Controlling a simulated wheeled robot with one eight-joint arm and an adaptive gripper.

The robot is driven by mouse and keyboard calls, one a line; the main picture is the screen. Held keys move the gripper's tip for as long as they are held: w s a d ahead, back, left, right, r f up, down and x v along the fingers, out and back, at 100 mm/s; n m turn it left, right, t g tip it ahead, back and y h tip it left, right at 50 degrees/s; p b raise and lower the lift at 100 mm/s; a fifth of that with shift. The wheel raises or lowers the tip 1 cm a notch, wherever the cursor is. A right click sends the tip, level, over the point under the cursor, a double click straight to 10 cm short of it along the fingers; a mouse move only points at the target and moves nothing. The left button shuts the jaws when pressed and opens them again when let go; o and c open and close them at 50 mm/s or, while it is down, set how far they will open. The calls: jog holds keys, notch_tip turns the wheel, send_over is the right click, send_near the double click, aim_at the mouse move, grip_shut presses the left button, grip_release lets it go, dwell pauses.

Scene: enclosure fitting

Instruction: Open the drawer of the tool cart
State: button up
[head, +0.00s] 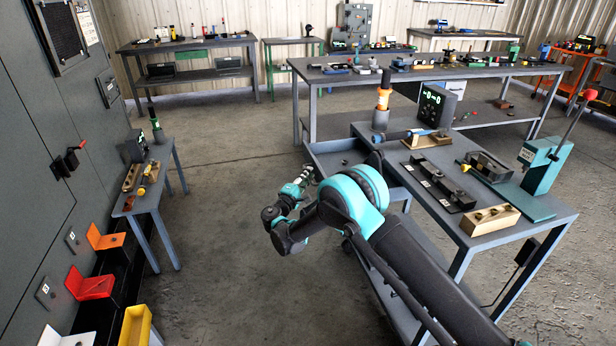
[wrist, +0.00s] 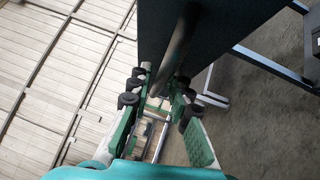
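The tool cart (head: 452,222) is a grey table on the right in the head view. Its drawer (head: 325,150) stands out from the cart's left side, with part of its inside showing. My gripper (head: 306,176) is at the drawer's outer front, below its rim. In the wrist view, a dark round bar, the drawer handle (wrist: 178,48), runs along the dark drawer front (wrist: 225,25). The green and black fingers of my gripper (wrist: 162,86) lie on both sides of the bar and look closed on it. My arm hides part of the drawer and the cart's near side.
The cart top carries a green press (head: 540,165), a black block with holes (head: 437,187), a wooden block (head: 489,219) and a display box (head: 436,106). A small side table (head: 150,190) and a grey cabinet (head: 40,180) stand left. The floor between is clear.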

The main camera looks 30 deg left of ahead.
jog(key=s+d+f, duration=0.1)
jog(key=s, duration=1)
jog(key=shift+s+f, duration=0.3)
